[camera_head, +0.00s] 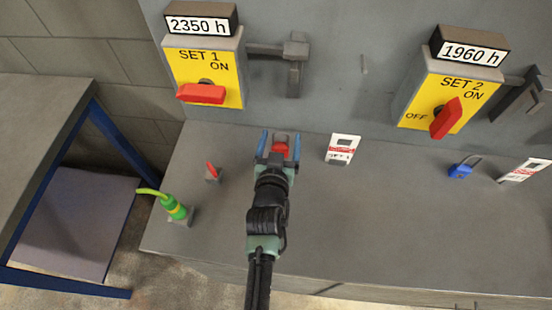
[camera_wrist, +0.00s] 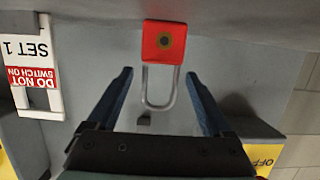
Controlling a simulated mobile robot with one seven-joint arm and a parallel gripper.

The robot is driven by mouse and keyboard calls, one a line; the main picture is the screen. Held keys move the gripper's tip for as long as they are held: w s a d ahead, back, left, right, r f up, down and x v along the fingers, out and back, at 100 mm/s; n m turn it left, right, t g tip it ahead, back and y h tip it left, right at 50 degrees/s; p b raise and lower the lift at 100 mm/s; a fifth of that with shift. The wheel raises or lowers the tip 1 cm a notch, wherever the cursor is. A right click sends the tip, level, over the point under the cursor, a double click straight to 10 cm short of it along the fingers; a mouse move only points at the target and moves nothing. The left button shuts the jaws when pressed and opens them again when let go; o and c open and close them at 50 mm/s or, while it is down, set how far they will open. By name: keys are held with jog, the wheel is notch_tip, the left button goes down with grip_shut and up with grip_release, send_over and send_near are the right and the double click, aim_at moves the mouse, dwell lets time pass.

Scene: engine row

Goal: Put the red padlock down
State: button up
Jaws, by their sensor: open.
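The red padlock (camera_head: 281,148) shows between the blue fingers of my gripper (camera_head: 280,138) in the head view. In the wrist view, the red padlock body (camera_wrist: 163,42) is ahead of the fingertips, and its grey U-shaped shackle reaches back between them. My gripper (camera_wrist: 160,74) is open, with a gap on each side of the shackle. The padlock appears to lie on the grey bench top (camera_head: 400,205), though its contact with it is hard to see.
A white SET 1 tag (camera_head: 342,149) is right of my gripper. A small red-topped item (camera_head: 212,171) and a green-yellow plug (camera_head: 175,206) are to the left. The SET 1 switch box (camera_head: 205,70) stands behind.

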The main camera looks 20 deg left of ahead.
jog(key=b+v, duration=0.2)
jog(key=v, duration=0.9)
jog(key=shift+w+r, duration=0.1)
jog(key=shift+r, duration=0.05)
jog(key=shift+s+d+r, duration=0.1)
jog(key=shift+s+r, duration=0.15)
jog(key=shift+s, duration=0.3)
jog(key=w+d+r+m+t+h, duration=0.1)
jog(key=w+d+r+t, duration=0.15)
jog(key=r, duration=0.85)
jog(key=w+d+r+m+t, duration=0.15)
jog(key=w+r, duration=0.25)
jog(key=r, duration=0.6)
jog(key=w+d+r+t+h, duration=0.1)
jog(key=w+d+r+t, duration=0.15)
jog(key=r, duration=0.85)
jog(key=s+d+r+t, duration=0.2)
jog(key=s+r, duration=0.1)
jog(key=r, duration=0.5)
jog(key=s+d+r+t+h, duration=0.1)
jog(key=s+r, duration=0.3)
jog(key=r, duration=0.5)
jog(key=s+d+r+t+h, duration=0.1)
jog(key=s+d+r+t, duration=0.2)
jog(key=r, duration=0.5)
jog(key=shift+d+r+m, duration=0.3)
jog(key=shift+r+m, duration=0.05)
jog(key=shift+s+t, duration=0.15)
jog(key=shift+t, duration=0.1)
